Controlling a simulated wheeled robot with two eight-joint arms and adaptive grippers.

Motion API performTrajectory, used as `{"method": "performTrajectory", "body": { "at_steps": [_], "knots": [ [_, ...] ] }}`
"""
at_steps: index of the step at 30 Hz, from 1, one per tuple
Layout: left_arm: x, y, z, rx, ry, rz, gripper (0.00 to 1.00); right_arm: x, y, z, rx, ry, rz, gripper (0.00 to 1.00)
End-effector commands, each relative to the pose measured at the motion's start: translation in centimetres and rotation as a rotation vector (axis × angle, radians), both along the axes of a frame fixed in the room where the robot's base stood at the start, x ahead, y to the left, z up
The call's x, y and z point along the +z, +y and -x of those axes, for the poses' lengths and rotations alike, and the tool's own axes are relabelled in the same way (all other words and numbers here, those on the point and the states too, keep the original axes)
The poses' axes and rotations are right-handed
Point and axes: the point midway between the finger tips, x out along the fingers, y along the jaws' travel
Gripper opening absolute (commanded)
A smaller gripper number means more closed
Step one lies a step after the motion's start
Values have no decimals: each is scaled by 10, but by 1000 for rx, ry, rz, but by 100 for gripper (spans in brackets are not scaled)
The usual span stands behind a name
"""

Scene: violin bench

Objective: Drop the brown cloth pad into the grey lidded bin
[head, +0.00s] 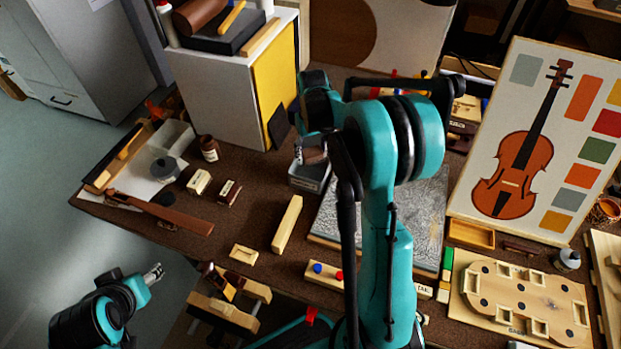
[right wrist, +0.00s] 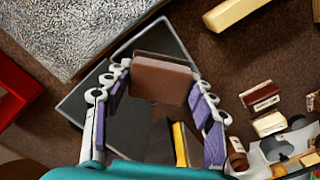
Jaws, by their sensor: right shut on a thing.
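My right gripper (right wrist: 160,100) is shut on the brown cloth pad (right wrist: 162,80), with its purple-lined fingers on either side of it. In the head view the pad (head: 314,150) shows just above the grey bin (head: 308,184), beside the white cabinet. In the right wrist view the bin's grey edge (right wrist: 78,104) shows behind the fingers, and the pad hides part of the bin. I cannot tell how the lid stands. My left gripper (head: 154,273) is apart from these, low at the left past the bench edge; its finger opening is too small to judge.
The white cabinet (head: 215,95) stands left of the bin. A grey textured slab (head: 430,215) lies to its right, partly behind my right arm. A pale wooden bar (head: 287,224) lies in front. The violin board (head: 530,140) stands at right. Some bench between small blocks is clear.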

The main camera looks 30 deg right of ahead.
Motion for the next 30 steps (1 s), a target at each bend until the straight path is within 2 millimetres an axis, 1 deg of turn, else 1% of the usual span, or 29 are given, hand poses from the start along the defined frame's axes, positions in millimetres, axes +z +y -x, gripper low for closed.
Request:
{"method": "performTrajectory", "body": {
  "at_steps": [1,2,10,11,12,13,23,26,29,30],
  "knots": [
    [-5,0,0,0,0,0,51,-6,0,0,0,0,0,33],
    [-5,0,0,0,0,0,51,-7,0,0,0,0,0,33],
    [-4,0,0,0,0,0,51,-6,0,0,0,0,0,33],
    [-4,0,0,0,0,0,51,-6,0,0,0,0,0,64],
    [-4,0,0,0,0,0,51,-6,0,0,0,0,0,74],
    [-4,0,0,0,0,0,51,-6,0,0,0,0,0,80],
    [-4,0,0,0,0,0,51,-5,0,0,0,0,0,80],
    [-4,0,0,0,0,0,51,2,0,0,0,0,0,80],
    [-4,0,0,0,0,0,51,18,0,0,0,0,0,80],
    [-4,0,0,0,0,0,51,27,0,0,0,0,0,80]
  ]
}}
